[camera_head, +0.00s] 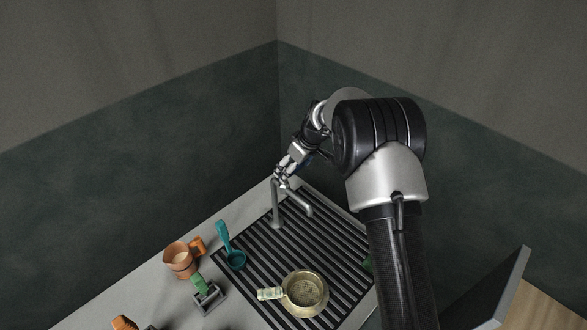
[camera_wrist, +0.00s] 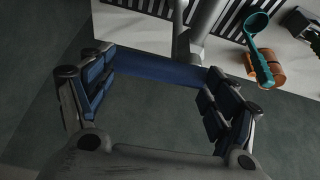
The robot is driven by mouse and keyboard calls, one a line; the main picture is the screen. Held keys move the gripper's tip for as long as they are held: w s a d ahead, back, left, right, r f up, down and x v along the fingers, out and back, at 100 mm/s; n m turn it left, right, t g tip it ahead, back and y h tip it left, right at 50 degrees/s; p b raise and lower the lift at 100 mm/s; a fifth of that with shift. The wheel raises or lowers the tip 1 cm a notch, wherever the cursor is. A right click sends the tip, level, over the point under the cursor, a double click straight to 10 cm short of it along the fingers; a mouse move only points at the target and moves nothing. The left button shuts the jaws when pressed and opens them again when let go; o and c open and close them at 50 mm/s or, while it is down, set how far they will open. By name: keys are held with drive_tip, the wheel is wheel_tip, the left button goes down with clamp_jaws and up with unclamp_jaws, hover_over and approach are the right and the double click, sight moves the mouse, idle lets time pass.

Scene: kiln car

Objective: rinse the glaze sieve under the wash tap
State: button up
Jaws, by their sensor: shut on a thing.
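The glaze sieve appears to be the round brass-coloured pan (camera_head: 305,291) with a pale greenish handle, resting on the slatted rack (camera_head: 255,272). The grey wash tap (camera_head: 277,207) rises from the rack's far part, its spout pointing right; it also shows in the wrist view (camera_wrist: 203,28). No water stream is visible. My gripper (camera_head: 282,173) is at the top of the tap. In the wrist view my gripper (camera_wrist: 157,75) is shut on a dark blue bar (camera_wrist: 158,70), which appears to be the tap's lever. The exact contact is dark. My gripper is apart from the sieve.
A teal ladle (camera_head: 235,258), an orange-brown jug (camera_head: 177,260) and a green-handled tool (camera_head: 201,285) in a grey holder (camera_head: 212,301) stand left of the sieve. Another orange item (camera_head: 122,323) is at the bottom edge. Dark walls meet behind the tap.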

drive_tip(key=shift+w+a+f+n+b, duration=0.2)
drive_tip(key=shift+n+b, duration=0.4)
drive_tip(key=shift+b, duration=0.55)
drive_tip(key=shift+w+a+r+n+g+y+b, duration=0.1)
drive_tip(key=shift+r+n+g+y+b, duration=0.1)
drive_tip(key=shift+n+g+y+b, duration=0.35)
drive_tip(key=o, duration=1.5)
drive_tip(key=shift+h, duration=0.25)
drive_tip(key=shift+r, duration=0.1)
drive_tip(key=v, duration=1.1)
drive_tip(key=shift+s+d+r, duration=0.2)
drive_tip(key=shift+r, duration=0.1)
